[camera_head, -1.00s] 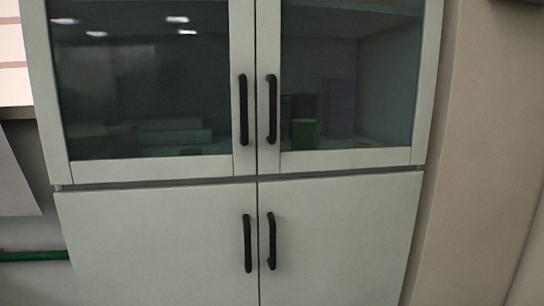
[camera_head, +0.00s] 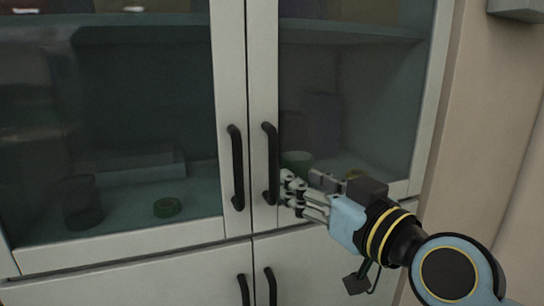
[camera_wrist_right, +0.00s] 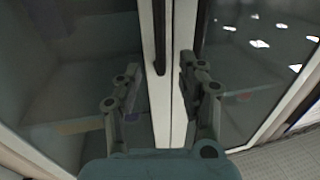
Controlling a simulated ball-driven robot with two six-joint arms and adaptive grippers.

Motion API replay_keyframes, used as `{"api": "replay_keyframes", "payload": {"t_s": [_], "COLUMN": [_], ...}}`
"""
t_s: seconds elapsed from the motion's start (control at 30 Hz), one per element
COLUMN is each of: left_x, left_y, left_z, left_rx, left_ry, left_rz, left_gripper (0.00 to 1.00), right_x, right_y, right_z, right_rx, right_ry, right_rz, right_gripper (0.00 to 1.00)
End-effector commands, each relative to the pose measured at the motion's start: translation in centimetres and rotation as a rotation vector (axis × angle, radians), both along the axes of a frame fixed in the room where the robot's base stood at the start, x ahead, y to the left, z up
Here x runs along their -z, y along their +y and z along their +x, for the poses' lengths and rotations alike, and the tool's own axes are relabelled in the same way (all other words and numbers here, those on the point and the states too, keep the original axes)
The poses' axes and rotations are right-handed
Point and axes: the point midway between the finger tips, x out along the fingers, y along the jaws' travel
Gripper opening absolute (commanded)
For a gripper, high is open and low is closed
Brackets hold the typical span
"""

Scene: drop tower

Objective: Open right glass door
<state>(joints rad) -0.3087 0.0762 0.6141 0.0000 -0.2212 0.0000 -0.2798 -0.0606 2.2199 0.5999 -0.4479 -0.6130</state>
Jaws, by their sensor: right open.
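The right glass door (camera_head: 350,110) is shut, with a pale frame and dark glass. Its black vertical handle (camera_head: 271,160) is on the frame's left side, beside the middle seam. My right gripper (camera_head: 290,190) is open, close to the right of that handle's lower end. In the right wrist view, a black handle (camera_wrist_right: 159,38) shows beyond and between the spread fingers of the gripper (camera_wrist_right: 160,68). No grip on it shows, and I cannot tell whether anything touches. My left gripper is out of view.
The left glass door (camera_head: 120,110) is shut, and its handle (camera_head: 236,165) is close to the right door's handle. Lower doors with black handles (camera_head: 270,287) are below. A beige wall (camera_head: 480,130) stands to the right. Dim objects, including a green roll (camera_head: 167,207), show behind the glass.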

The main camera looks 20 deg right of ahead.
Motion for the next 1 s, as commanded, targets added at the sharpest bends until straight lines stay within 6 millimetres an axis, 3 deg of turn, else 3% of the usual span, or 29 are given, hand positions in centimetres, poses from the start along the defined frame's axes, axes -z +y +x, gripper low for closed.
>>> {"api": "replay_keyframes", "payload": {"t_s": [0.2,0.43,0.6,0.87,1.0], "left_x": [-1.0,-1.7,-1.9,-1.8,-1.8], "left_y": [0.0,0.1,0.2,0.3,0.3], "left_z": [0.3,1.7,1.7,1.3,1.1], "left_rx": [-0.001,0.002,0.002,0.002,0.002], "left_ry": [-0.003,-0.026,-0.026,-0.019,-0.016], "left_rz": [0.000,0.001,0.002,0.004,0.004], "left_gripper": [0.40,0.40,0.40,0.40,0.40], "right_x": [-0.3,-0.2,-0.1,0.0,0.0], "right_y": [1.1,1.9,2.1,2.1,2.1], "right_z": [4.4,7.9,9.0,9.1,9.0], "right_rx": [-0.001,0.000,0.000,0.000,0.000], "right_ry": [-0.001,-0.002,-0.001,0.000,0.000], "right_rz": [0.002,0.001,0.001,0.001,0.001], "right_gripper": [0.40,0.40,0.40,0.40,0.22]}}
